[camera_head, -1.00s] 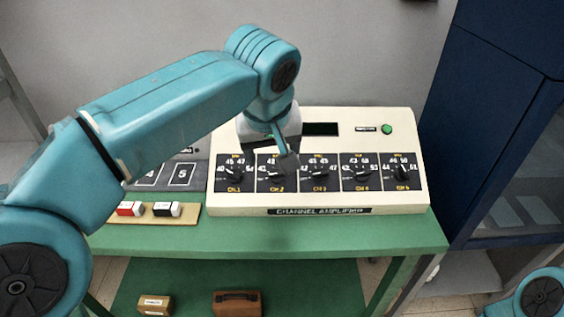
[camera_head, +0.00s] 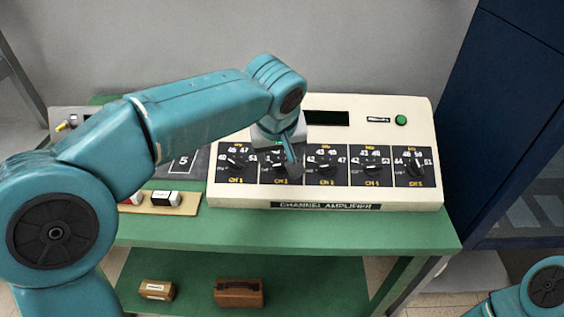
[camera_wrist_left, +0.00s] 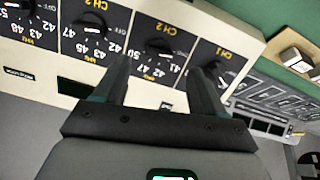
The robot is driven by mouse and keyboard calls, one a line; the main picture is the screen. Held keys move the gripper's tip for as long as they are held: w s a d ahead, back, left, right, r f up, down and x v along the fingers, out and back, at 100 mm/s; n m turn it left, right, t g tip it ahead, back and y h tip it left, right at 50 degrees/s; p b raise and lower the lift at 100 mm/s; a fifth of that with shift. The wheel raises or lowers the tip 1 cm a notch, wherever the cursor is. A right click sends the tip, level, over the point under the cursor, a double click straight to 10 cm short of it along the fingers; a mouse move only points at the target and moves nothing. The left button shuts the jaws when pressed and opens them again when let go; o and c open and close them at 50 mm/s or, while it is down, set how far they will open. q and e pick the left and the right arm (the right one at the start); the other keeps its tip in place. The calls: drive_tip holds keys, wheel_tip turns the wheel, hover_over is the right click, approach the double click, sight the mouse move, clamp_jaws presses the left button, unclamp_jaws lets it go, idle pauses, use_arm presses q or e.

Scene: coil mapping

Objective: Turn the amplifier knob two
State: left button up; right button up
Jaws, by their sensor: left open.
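The cream channel amplifier (camera_head: 330,192) stands on the green table with a row of black knob panels. The knob of channel two (camera_head: 274,161) is partly hidden behind my left gripper (camera_head: 290,166) in the head view. In the left wrist view, which shows the panel upside down, the channel two knob (camera_wrist_left: 158,46) lies ahead of and between the two spread fingers of my left gripper (camera_wrist_left: 160,72). The gripper is open and holds nothing. Contact with the knob cannot be told. My right gripper is not in view; only part of my right arm shows at the lower right.
The channel one knob (camera_head: 236,161) and channel three knob (camera_head: 325,163) sit close on either side. A board with a white-and-black block (camera_head: 165,198) lies left of the amplifier. A blue cabinet (camera_head: 510,100) stands at the right. The green table's (camera_head: 400,230) front strip is clear.

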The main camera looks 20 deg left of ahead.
sight(282, 165)
use_arm(q)
drive_tip(key=x, duration=0.5)
drive_tip(key=shift+w+f, duration=0.2)
drive_tip(key=shift+w, duration=0.05)
drive_tip(key=shift+s+a+f, duration=0.1)
drive_tip(key=c, duration=1.1)
drive_tip(key=shift+o, duration=0.2)
